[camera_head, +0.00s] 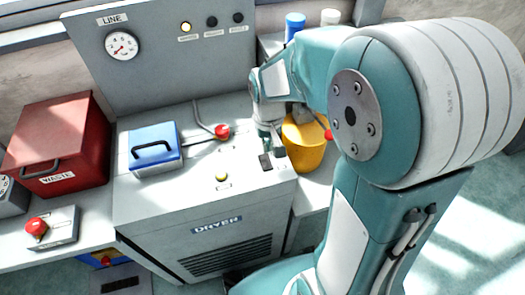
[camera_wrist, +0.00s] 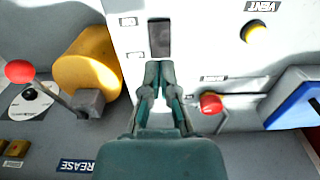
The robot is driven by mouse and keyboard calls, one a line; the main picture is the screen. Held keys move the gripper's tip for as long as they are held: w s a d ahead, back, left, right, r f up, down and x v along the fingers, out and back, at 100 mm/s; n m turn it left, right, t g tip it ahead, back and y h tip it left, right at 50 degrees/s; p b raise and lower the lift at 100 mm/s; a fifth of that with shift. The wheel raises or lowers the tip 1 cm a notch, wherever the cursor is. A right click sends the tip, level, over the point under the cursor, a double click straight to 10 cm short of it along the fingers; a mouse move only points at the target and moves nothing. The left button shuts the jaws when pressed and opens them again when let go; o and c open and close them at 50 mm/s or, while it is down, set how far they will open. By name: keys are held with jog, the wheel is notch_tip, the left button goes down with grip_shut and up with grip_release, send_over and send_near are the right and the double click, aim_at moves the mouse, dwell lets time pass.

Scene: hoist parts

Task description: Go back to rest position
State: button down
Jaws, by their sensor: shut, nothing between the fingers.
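My gripper (camera_head: 277,150) is over the right side of the grey dryer cabinet's top (camera_head: 150,195), pointing down. In the wrist view its two fingers (camera_wrist: 160,66) are drawn together with nothing between them. The fingertips lie close to a dark rectangular switch (camera_wrist: 160,38) on the white panel, which also shows in the head view (camera_head: 265,162). I cannot tell whether they touch the panel. My arm hides part of the area behind and right of the gripper.
A yellow cylinder (camera_head: 307,150) and a red-ball lever (camera_wrist: 20,71) are close beside the gripper. A red knob (camera_head: 222,131), a yellow button (camera_head: 221,177) and a blue-lidded box (camera_head: 153,138) are on the dryer top. A red waste box (camera_head: 62,130) stands left.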

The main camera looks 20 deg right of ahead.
jog(key=s+r+t, duration=0.5)
jog(key=s+r, duration=0.9)
jog(key=shift+r+t, duration=0.2)
jog(key=shift+t, duration=0.1)
